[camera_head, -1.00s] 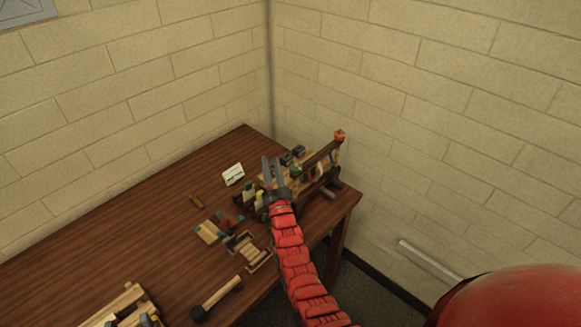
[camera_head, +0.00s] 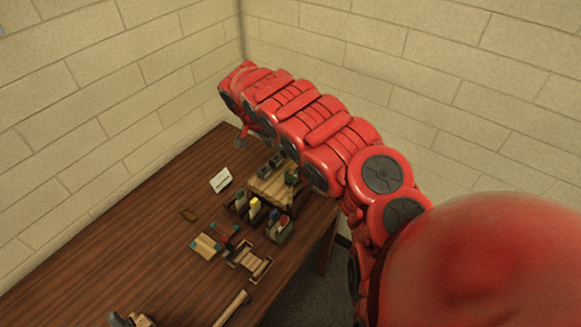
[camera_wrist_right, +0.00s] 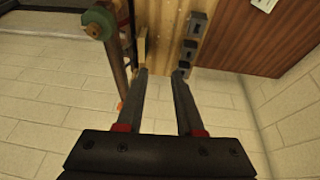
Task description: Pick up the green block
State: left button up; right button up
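No clear green block stands out. A small dark green thing (camera_head: 291,177) sits at the right edge of a pale wooden board (camera_head: 268,190) at the back of the table in the head view; its shape is too small to tell. In the right wrist view a round green piece (camera_wrist_right: 98,21) is at the top left, left of my fingers. My right gripper (camera_wrist_right: 162,73) is open and empty, its fingertips near the board's edge. In the head view its dark tip (camera_head: 242,138) shows beyond the board, under my red arm. My left gripper is not in view.
Dark blocks (camera_wrist_right: 189,50) lie beside the right fingertip. A white card (camera_head: 220,180), a rack of tools (camera_head: 254,207), a tan and teal piece (camera_head: 205,246) and a small wooden tray (camera_head: 250,262) are on the table (camera_head: 120,245). The table's left side is mostly clear.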

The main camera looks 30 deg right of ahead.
jog(key=shift+m+g, duration=0.3)
jog(key=shift+g, duration=0.2)
jog(key=d+f+b, duration=0.2)
jog(key=f, duration=0.1)
jog(key=s+d+f+b, duration=0.1)
jog(key=d+f+b, duration=0.1)
jog(key=f+b, duration=0.1)
jog(key=s+d+f+b, duration=0.1)
jog(key=d+f+b, duration=0.2)
jog(key=f, duration=0.1)
jog(key=shift+f, duration=0.25)
jog(key=b+x, duration=0.2)
jog(key=x, duration=0.2)
jog(key=shift+w, duration=0.1)
jog(key=shift+d+f, duration=0.15)
grip_shut()
